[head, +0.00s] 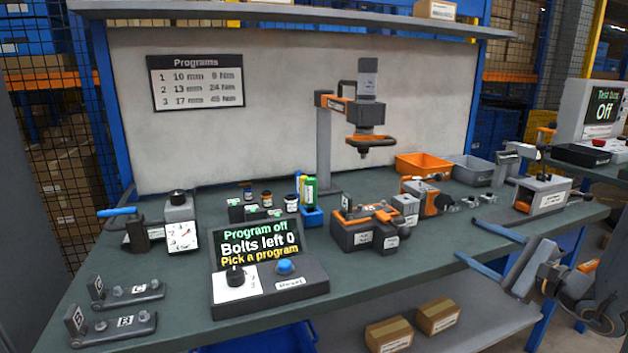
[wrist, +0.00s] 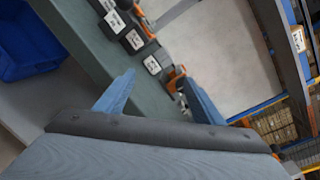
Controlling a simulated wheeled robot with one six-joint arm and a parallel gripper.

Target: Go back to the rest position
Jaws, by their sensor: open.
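My gripper (head: 467,238) is at the right front edge of the green workbench (head: 400,270) in the head view, with its two blue fingers spread apart and nothing between them. The fingers point left over the bench top. In the wrist view my gripper (wrist: 158,77) shows both blue fingers apart and empty, with the bench top (wrist: 88,45) beyond them. My arm reaches in from the right edge of the head view.
A control box (head: 270,290) reads "Program off, Bolts left 0, Pick a program". A dark fixture (head: 362,228) and a clamp stand (head: 542,194) stand near my gripper. Cartons (head: 437,316) lie on the lower shelf. The bench front between control box and gripper is clear.

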